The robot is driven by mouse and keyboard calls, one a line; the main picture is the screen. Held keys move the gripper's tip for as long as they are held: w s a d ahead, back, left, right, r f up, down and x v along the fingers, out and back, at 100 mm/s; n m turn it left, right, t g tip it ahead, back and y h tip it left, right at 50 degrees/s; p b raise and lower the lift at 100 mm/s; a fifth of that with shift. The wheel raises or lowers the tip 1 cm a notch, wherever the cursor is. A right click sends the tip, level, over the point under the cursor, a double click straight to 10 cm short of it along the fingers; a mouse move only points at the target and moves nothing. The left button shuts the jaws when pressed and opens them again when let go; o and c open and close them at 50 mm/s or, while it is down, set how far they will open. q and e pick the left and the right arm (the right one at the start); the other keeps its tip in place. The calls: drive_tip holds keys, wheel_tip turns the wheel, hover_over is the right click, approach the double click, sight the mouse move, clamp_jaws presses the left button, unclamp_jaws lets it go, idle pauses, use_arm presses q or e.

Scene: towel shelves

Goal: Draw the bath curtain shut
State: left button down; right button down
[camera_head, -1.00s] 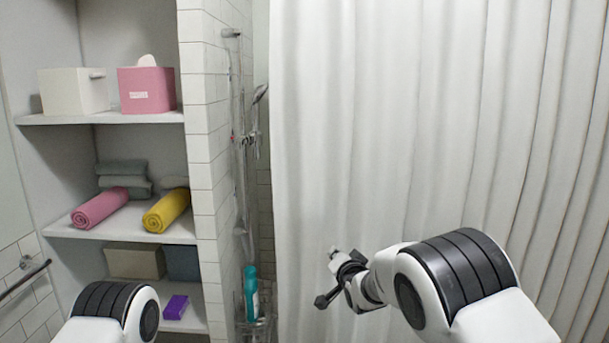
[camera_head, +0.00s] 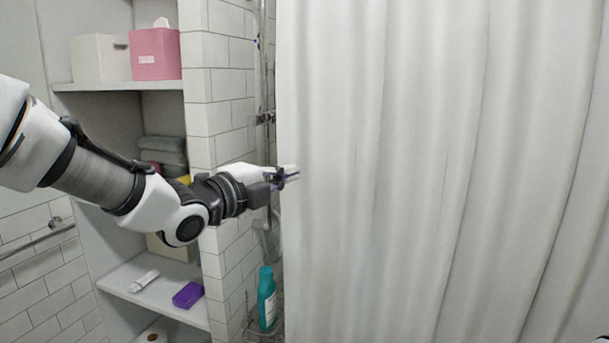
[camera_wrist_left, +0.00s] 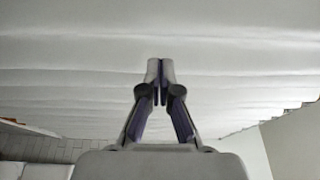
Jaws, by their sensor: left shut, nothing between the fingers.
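The white bath curtain (camera_head: 420,150) hangs in soft vertical folds and fills the middle and right of the head view. Its left edge hangs a little right of the tiled wall end, with a narrow gap there. My left gripper (camera_head: 290,175) reaches in from the left, its tips at the curtain's left edge; I cannot tell whether they touch it. In the left wrist view the fingers (camera_wrist_left: 160,72) are together and empty, with the curtain (camera_wrist_left: 240,50) filling the upper part. My right gripper is not in view.
A tiled wall end (camera_head: 230,90) stands between the shelves and the gap. The shelves hold a pink box (camera_head: 156,55), a white box (camera_head: 98,58) and a purple box (camera_head: 187,295). A teal bottle (camera_head: 267,298) stands in a wire rack in the gap.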

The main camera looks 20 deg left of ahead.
sight(304, 163)
use_arm(q)
drive_tip(key=p+x, duration=0.3)
drive_tip(key=x, duration=0.8)
drive_tip(key=a, duration=0.2)
drive_tip(key=a+f+p, duration=0.1)
drive_tip(key=a, duration=0.1)
drive_tip(key=shift+s+d+r, duration=0.1)
drive_tip(key=shift+d, duration=0.15)
